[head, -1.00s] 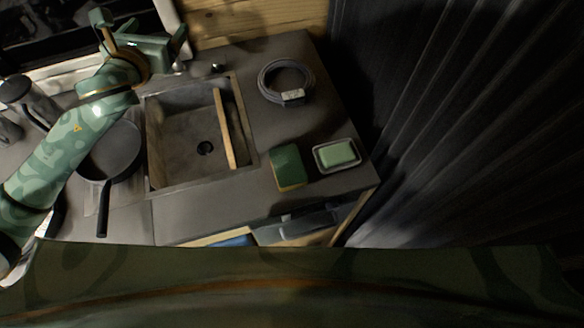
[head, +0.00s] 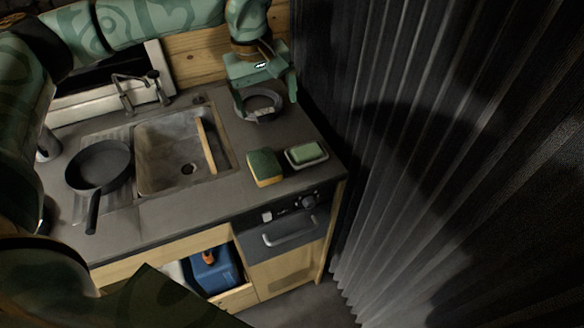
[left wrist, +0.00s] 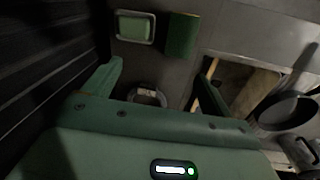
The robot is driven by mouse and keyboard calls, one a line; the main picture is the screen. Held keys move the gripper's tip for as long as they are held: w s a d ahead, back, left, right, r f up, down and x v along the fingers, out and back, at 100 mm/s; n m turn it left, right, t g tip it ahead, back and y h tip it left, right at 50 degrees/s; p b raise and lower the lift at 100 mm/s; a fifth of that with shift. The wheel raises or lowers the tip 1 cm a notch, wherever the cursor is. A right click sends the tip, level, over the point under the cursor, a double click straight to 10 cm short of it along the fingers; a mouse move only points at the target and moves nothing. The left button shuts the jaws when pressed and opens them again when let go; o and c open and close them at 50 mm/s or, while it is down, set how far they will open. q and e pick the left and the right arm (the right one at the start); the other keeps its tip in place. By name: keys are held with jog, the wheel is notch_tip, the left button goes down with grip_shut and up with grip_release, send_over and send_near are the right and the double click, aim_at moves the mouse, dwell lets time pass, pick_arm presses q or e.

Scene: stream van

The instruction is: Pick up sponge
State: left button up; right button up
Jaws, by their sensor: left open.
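The sponge (head: 264,166), green on top with a yellow side, lies on the grey counter between the sink and a soap dish. It also shows in the left wrist view (left wrist: 181,36), beyond my fingers. My right gripper is not in view.
A soap dish (head: 291,162) with green soap (head: 307,151) stands right beside the sponge. The sink (head: 165,178) with a wooden board (head: 206,145), a faucet (head: 124,90) and a black pan (head: 99,164) are left. A dark curtain (head: 420,150) borders the right.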

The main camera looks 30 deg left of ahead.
pick_arm(q)
jog(key=s+a+f+n+g, duration=0.1)
jog(key=s+a+f, duration=0.1)
jog(key=b, duration=0.3)
send_over(264, 162)
jog(key=shift+y, duration=0.4)
jog(key=f, duration=0.8)
jog(key=shift+a+f, duration=0.25)
jog(key=shift+f, duration=0.15)
jog(key=f, duration=0.3)
jog(key=f+b, duration=0.1)
jog(key=f, duration=0.1)
jog(key=shift+d+f, duration=0.1)
jog(key=shift+d, duration=0.2)
jog(key=shift+f, duration=0.4)
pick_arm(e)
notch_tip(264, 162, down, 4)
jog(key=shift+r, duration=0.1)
pick_arm(q)
jog(key=shift+r, duration=0.1)
jog(key=c, duration=1.1)
